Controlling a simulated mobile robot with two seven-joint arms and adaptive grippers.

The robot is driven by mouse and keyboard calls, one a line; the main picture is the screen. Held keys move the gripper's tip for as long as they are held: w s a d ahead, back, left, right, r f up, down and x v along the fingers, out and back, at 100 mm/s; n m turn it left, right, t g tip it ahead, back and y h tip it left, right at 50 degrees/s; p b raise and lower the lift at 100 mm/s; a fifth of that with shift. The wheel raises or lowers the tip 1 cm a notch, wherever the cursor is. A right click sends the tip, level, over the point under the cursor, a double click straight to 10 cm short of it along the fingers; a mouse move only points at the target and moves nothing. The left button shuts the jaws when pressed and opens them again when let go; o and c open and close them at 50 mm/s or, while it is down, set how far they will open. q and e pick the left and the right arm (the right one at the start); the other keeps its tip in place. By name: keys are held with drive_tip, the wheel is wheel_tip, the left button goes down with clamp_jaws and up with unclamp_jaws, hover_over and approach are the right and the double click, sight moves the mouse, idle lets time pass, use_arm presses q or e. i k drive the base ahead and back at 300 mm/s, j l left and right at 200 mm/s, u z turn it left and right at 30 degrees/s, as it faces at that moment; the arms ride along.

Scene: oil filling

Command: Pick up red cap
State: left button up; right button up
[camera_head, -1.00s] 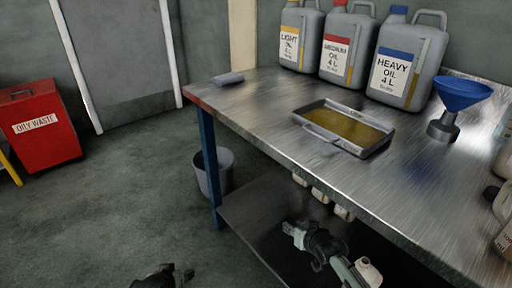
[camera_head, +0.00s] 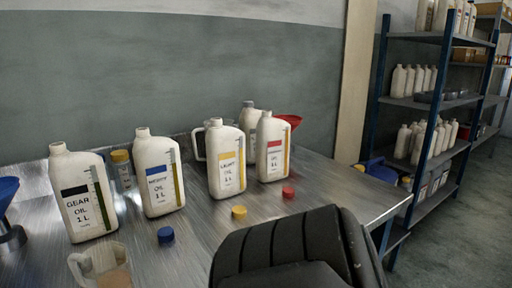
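The red cap (camera_head: 288,192) lies on the metal table (camera_head: 330,200), just in front of the white bottle with the red label (camera_head: 272,148). Nothing touches it. A yellow cap (camera_head: 239,212) lies to its left and nearer, and a blue cap (camera_head: 166,236) lies further left. Neither of my grippers shows in this view, so whether they are open or shut is hidden.
Uncapped white bottles with yellow (camera_head: 227,163), blue (camera_head: 158,175) and black (camera_head: 82,195) labels stand left of the red-labelled one. A black ribbed object (camera_head: 290,250) blocks the front middle. Shelves (camera_head: 432,102) stand at right. The table's right end is clear.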

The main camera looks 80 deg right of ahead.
sight(287, 192)
drive_tip(key=z, duration=1.65)
